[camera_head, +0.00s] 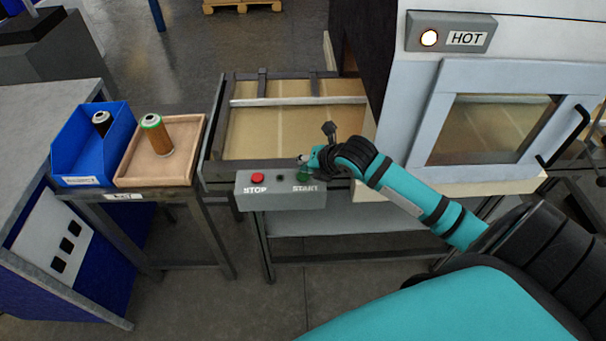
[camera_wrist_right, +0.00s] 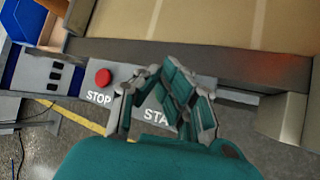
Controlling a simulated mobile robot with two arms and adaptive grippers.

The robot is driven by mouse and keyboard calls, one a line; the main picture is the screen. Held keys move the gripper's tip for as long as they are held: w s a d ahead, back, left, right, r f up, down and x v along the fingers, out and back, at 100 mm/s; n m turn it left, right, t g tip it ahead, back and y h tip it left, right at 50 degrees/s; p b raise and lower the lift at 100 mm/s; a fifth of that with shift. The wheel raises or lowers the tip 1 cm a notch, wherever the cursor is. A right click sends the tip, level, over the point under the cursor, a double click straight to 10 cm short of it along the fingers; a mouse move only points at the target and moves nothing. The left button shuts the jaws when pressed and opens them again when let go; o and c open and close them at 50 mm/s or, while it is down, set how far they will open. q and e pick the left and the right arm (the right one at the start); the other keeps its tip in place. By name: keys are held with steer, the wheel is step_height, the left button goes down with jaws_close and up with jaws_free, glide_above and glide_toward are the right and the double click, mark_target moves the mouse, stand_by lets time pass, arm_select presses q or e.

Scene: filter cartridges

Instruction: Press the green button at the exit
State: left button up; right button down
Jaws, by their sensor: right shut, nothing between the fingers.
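The grey button box (camera_head: 281,200) is fixed at the front of the conveyor's exit end. It carries a red button (camera_head: 258,178) marked STOP and a green button (camera_head: 304,176) marked START. My right gripper (camera_head: 304,160) is shut and empty, right over the green button; I cannot tell whether it touches it. In the right wrist view the shut fingers (camera_wrist_right: 168,75) cover part of the START label and hide the green button. The red button (camera_wrist_right: 103,77) shows to their left. My left gripper is in neither view.
A blue bin (camera_head: 75,168) with a dark cartridge and a wooden tray (camera_head: 127,170) with an orange cartridge stand on a side table at left. The exit bed (camera_head: 290,133) is empty. The oven, with a lit HOT sign (camera_head: 467,38), stands at right.

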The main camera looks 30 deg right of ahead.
mark_target(305, 174)
steer(key=shift+f, duration=0.1)
steer(key=shift+f, duration=0.35)
steer(key=shift+f, duration=0.45)
stand_by(0.8)
steer(key=shift+r, duration=0.15)
steer(key=shift+r+p, duration=0.7)
steer(key=shift+p, duration=0.25)
step_height(305, 174, up, 5)
steer(key=p, duration=0.5)
steer(key=shift+r, duration=0.1)
